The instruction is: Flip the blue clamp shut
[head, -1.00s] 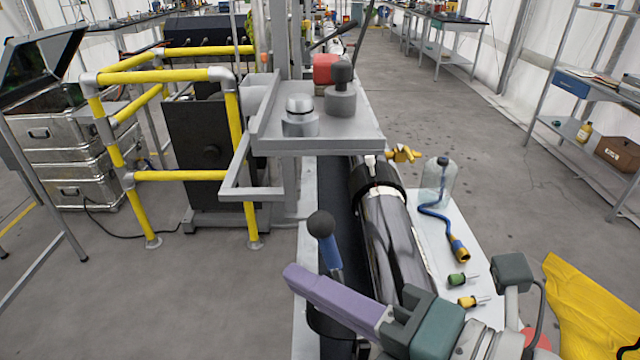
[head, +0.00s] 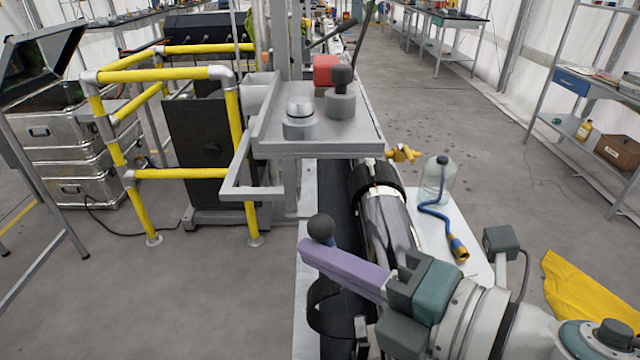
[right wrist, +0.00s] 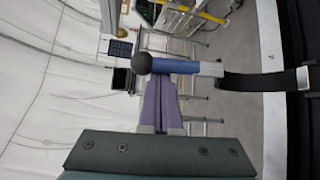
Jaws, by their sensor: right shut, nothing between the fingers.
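The blue clamp is a lever with a dark ball knob (head: 321,228) standing up beside the dark cylinder (head: 388,222). In the right wrist view its blue handle (right wrist: 176,66) runs sideways from the knob to a metal shaft and a black strap (right wrist: 255,82). My right gripper (head: 306,250) has purple fingers, shut and empty. In the head view they cross in front of the handle and hide most of it. In the right wrist view the fingertips (right wrist: 162,82) reach the handle's edge; I cannot tell whether they touch it. My left gripper is not in view.
A grey shelf (head: 320,140) with knobs and a red block overhangs the cylinder. A yellow railing (head: 180,174) stands left. A yellow cloth (head: 585,300) is at right.

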